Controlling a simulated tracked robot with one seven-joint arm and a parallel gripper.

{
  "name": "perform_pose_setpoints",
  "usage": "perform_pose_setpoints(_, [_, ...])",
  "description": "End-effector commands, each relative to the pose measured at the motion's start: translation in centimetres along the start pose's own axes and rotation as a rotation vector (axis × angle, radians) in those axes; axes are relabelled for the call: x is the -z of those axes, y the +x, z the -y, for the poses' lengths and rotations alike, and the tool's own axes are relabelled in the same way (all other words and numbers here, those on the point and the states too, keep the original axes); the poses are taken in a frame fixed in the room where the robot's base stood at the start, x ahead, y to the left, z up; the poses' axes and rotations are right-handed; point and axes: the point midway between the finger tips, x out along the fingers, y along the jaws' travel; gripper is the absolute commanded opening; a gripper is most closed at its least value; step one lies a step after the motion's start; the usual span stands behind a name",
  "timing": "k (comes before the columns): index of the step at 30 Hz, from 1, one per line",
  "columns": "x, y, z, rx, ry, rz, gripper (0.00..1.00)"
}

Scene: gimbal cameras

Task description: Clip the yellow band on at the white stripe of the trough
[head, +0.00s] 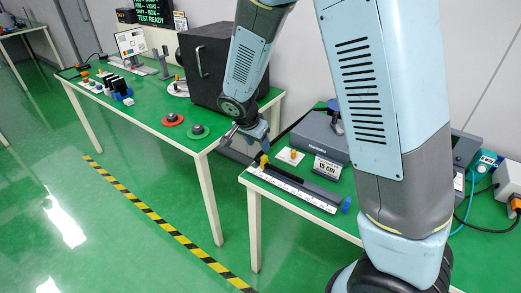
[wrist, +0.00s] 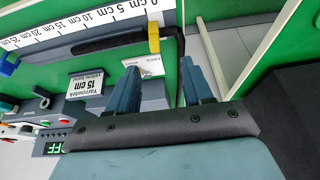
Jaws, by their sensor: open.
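The yellow band (wrist: 154,37) sits at the near-zero end of the ruler, by the bend of a black cable (wrist: 112,41). It also shows in the head view (head: 264,160), just under my gripper (head: 262,149). The dark grey trough (wrist: 40,55) runs along the white ruler (wrist: 84,21). My gripper (wrist: 160,65) is open, its two blue-grey fingers apart, with the band beyond the fingertips and not held. A thin dark length of cable runs down from the bend between the fingers in the picture. I cannot make out the trough's white stripe.
A sign reading 15 cm (head: 327,167) stands behind the trough, before a grey device (head: 318,137). A blue piece (head: 346,205) is at the trough's right end. A gap separates this table from the left table (head: 150,118), which holds a black box (head: 207,68).

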Motion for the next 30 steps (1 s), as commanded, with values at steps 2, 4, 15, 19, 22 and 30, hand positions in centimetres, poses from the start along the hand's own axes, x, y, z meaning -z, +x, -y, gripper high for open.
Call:
perform_pose_setpoints(2, [0.0,-1.5,0.1,0.004,0.000,-0.001,0.50])
perform_pose_setpoints(4, [0.0,-2.6,0.1,0.004,0.000,-0.001,0.50])
perform_pose_setpoints(15, [0.0,-5.6,0.0,0.000,-0.001,0.000,0.50])
perform_pose_setpoints(19, [0.0,-5.6,0.0,-0.001,-0.001,0.000,0.50])
perform_pose_setpoints(22, [0.0,-5.6,0.0,-0.001,-0.001,0.000,0.50])
perform_pose_setpoints(30, [0.0,-5.6,0.0,-0.001,0.000,0.000,0.50])
